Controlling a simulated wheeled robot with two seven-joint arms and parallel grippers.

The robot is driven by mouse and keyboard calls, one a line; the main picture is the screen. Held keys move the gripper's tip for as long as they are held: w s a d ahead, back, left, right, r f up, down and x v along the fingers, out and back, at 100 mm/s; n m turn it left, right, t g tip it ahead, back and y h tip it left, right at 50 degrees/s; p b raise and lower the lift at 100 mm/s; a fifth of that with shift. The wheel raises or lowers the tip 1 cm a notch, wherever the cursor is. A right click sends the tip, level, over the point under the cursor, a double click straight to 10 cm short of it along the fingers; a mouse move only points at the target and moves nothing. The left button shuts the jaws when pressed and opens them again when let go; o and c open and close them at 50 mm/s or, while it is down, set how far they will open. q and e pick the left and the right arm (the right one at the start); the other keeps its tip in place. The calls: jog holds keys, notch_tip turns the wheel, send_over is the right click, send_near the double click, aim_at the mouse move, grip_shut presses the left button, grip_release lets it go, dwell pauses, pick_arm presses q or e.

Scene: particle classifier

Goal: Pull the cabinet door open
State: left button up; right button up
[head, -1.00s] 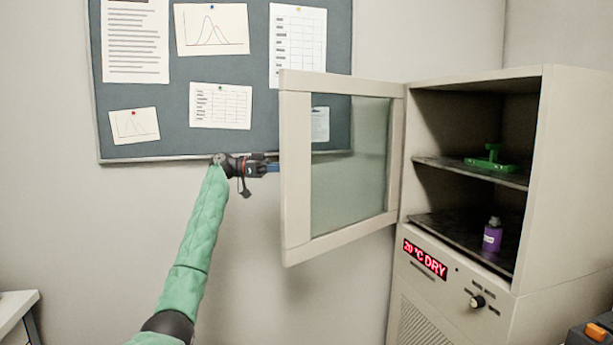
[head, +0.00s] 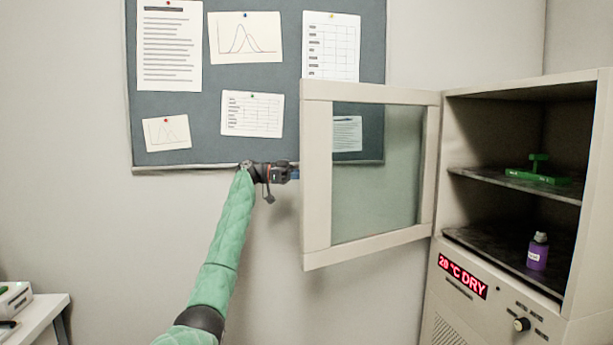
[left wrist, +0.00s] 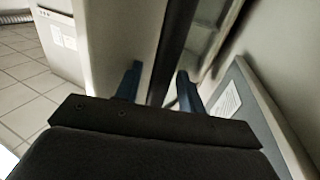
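The beige cabinet door (head: 316,180), with its glass pane, stands swung wide open to the left of the cabinet (head: 597,190) in the head view. My left gripper (head: 294,173) is at the door's free edge, about mid-height, with its fingertips hidden behind the frame. In the left wrist view its two blue fingers (left wrist: 160,85) stand apart on either side of a dark bar (left wrist: 172,50), which looks like the door handle. A gap shows beside the left finger; contact on the right cannot be told. My right gripper is not in view.
The open cabinet holds a green object (head: 538,175) on the upper shelf and a purple bottle (head: 537,252) on the lower one. A pinboard (head: 270,75) hangs on the wall behind my left arm. A white table (head: 45,312) stands at lower left.

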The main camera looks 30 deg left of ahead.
pick_arm(q)
jog(key=shift+r, duration=0.1)
